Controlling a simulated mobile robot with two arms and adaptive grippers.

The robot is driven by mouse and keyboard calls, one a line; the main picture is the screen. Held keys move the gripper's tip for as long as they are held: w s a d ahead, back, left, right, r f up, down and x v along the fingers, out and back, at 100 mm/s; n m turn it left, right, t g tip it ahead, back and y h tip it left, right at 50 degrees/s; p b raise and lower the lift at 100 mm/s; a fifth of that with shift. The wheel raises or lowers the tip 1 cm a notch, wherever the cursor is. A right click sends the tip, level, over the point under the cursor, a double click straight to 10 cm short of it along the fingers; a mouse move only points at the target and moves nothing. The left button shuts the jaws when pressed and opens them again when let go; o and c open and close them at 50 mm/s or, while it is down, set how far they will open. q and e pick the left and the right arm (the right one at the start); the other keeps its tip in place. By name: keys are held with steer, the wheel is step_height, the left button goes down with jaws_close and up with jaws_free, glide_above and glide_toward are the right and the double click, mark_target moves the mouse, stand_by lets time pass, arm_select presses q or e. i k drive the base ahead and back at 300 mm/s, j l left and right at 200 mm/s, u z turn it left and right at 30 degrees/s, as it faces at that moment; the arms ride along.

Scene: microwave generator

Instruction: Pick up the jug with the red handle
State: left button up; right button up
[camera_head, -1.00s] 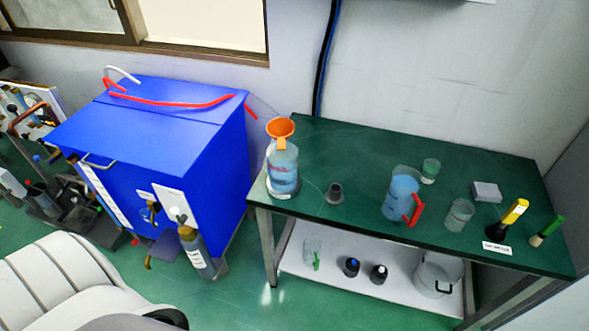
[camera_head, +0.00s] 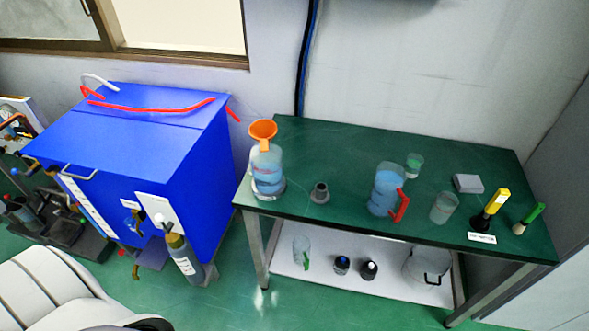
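The jug with the red handle (camera_head: 385,187) stands upright on the green table top, right of the table's middle and close to its front edge. It is clear and holds blue liquid. Its red handle (camera_head: 400,205) faces the right front. Neither of my grippers shows in the head view, and nothing is touching the jug.
Near the jug on the green table (camera_head: 340,150) stand a clear beaker (camera_head: 444,207), a small green-tinted beaker (camera_head: 414,164) and a grey box (camera_head: 468,183). A bottle with an orange funnel (camera_head: 267,172) stands at the left end. A blue cabinet (camera_head: 130,150) is left of the table.

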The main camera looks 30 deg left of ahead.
mark_target(389, 179)
steer(key=i+l+u, duration=0.1)
steer(key=l+u, duration=0.3)
steer(key=i+l+u, duration=0.1)
steer(key=l+u, duration=0.5)
steer(key=u, duration=0.15)
steer(key=l+u, duration=0.4)
